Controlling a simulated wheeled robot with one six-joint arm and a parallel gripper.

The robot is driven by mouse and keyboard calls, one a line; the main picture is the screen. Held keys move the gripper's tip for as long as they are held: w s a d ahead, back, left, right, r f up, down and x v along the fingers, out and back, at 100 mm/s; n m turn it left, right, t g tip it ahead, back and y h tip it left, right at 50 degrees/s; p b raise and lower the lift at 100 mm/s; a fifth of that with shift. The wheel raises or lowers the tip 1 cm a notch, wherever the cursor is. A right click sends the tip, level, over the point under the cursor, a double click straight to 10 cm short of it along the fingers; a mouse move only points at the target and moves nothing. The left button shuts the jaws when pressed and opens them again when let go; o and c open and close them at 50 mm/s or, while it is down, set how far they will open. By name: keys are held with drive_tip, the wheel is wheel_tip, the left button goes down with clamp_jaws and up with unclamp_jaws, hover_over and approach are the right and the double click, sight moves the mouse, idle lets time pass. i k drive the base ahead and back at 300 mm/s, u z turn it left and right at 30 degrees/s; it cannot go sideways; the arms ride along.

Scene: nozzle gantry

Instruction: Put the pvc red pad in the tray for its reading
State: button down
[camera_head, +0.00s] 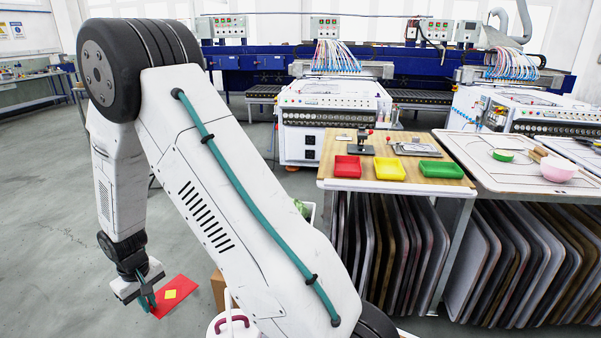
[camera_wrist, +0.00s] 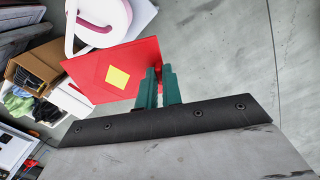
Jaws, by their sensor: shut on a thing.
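My gripper (camera_head: 147,300) hangs down at the lower left of the head view, above the grey floor and well away from the bench. Its green fingers (camera_wrist: 160,88) are shut on the edge of the red pad (camera_wrist: 92,77), a flat red sheet with a yellow square on it. The red pad also shows in the head view (camera_head: 184,300), sticking out to the right of the fingers. On the wooden bench top (camera_head: 325,184) stand a red tray (camera_head: 347,167), a yellow tray (camera_head: 389,169) and a green tray (camera_head: 441,170) in a row. All three look empty.
A gauge stand (camera_head: 366,146) and a metal plate (camera_head: 415,148) sit behind the trays. A table to the right holds a pink bowl (camera_head: 556,168) and a green dish (camera_head: 503,155). A cardboard box (camera_wrist: 35,65) and a white-and-pink item (camera_wrist: 97,20) stand near the pad.

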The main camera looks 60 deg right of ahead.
sight(387, 170)
drive_tip(key=u, duration=0.9)
drive_tip(key=k, duration=1.05)
drive_tip(key=z, duration=1.65)
